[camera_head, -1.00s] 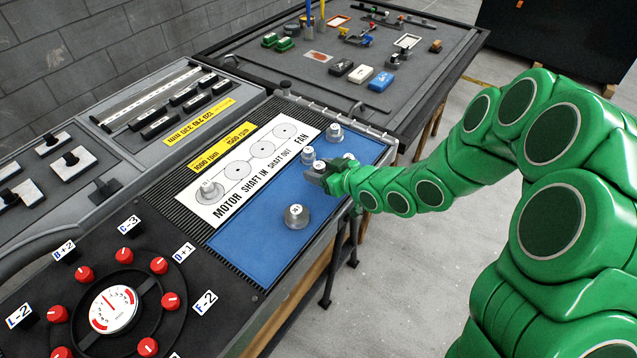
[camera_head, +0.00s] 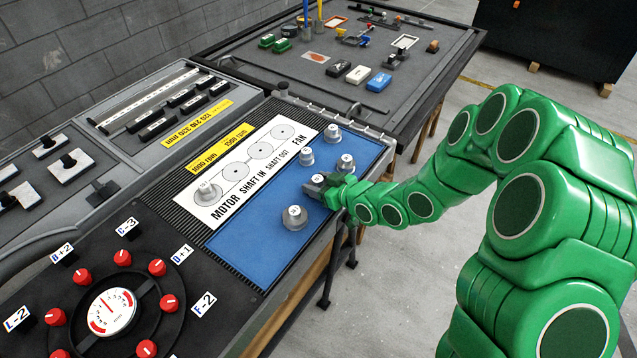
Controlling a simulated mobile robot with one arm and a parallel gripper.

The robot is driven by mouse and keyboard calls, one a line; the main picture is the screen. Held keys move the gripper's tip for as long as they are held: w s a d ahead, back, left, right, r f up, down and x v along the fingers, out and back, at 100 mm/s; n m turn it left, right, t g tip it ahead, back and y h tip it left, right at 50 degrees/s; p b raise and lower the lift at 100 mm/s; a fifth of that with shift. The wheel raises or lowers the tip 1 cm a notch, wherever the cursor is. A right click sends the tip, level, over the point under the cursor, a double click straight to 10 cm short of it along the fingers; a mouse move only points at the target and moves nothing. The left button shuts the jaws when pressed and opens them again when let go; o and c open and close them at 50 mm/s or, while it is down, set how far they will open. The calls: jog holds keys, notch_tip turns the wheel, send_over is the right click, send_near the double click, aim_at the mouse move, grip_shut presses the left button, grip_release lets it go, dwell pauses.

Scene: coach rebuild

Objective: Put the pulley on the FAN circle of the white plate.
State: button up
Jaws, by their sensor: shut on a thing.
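The white plate (camera_head: 228,205) carries a row of printed circles. The FAN circle (camera_head: 283,131), at its far right end, is bare, as are the two middle circles. A grey pulley (camera_head: 208,192) sits on the MOTOR circle. My gripper (camera_head: 317,184) is over the right part of the blue mat and is shut on a small pulley (camera_head: 318,179), mostly hidden by the jaws. Other grey pulleys stand on the mat: one at the far end (camera_head: 332,136), one beside the plate (camera_head: 306,156), one just behind my gripper (camera_head: 345,163), and a wide one (camera_head: 294,217) nearer.
The blue mat (camera_head: 255,250) is clear at its near left end. A dial panel (camera_head: 110,310) with red knobs lies in front. A dark table (camera_head: 330,90) with blocks and tools stands beyond the mat.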

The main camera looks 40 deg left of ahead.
jog(key=o, duration=1.1)
jog(key=shift+d+r, duration=0.1)
jog(key=shift+d, duration=0.05)
jog(key=shift+v, duration=5.85)
jog(key=shift+s, duration=0.1)
